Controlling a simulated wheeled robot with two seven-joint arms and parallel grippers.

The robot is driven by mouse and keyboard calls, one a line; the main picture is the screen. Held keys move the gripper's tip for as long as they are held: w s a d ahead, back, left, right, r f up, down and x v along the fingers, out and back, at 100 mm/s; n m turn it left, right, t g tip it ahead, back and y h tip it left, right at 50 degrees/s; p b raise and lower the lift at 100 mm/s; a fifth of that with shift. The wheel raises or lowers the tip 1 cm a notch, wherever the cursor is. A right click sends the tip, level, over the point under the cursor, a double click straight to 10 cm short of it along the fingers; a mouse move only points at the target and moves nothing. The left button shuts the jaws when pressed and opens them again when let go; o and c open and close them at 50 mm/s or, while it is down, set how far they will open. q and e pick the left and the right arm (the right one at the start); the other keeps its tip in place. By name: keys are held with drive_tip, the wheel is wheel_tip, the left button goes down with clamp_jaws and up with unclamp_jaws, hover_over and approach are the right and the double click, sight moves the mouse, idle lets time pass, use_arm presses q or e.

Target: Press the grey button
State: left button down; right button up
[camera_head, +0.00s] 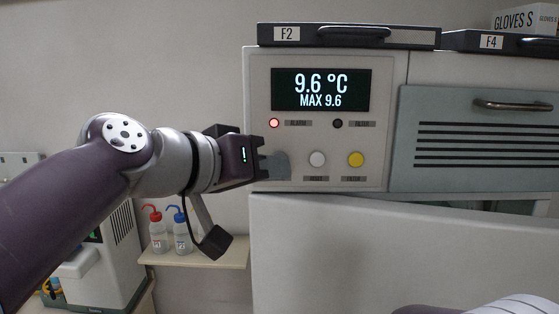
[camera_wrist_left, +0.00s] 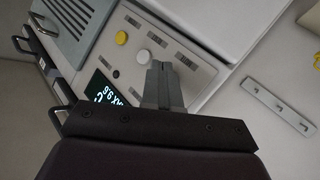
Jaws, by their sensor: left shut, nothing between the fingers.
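The light grey round button (camera_head: 317,159) sits on the white control panel (camera_head: 258,100), left of a yellow button (camera_head: 355,159). In the left wrist view the grey button (camera_wrist_left: 143,56) shows just beyond my fingertips, with the yellow button (camera_wrist_left: 122,38) farther off. My left gripper (camera_head: 282,165) is shut and empty, in front of the panel and just left of the grey button in the head view. In the left wrist view its fingertips (camera_wrist_left: 159,66) appear close to the button; I cannot tell whether they touch it. My right gripper is not in view.
A display (camera_head: 321,89) reads 9.6 °C, with a lit red lamp (camera_head: 274,123) and a dark lamp (camera_head: 338,123) below. A vented door (camera_head: 470,180) with a handle is at right. Trays (camera_head: 340,36) lie on top. Two wash bottles (camera_head: 180,232) stand on a low shelf.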

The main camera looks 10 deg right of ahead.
use_arm(q)
drive_tip(key=shift+s+a+b, duration=0.2)
drive_tip(key=shift+s+b, duration=0.1)
drive_tip(key=shift+s, duration=0.45)
drive_tip(key=shift+s+a+b, duration=0.25)
drive_tip(key=shift+s, duration=0.55)
drive_tip(key=shift+s+a+b, duration=0.2)
drive_tip(key=shift+s+b, duration=0.1)
drive_tip(key=shift+s, duration=0.45)
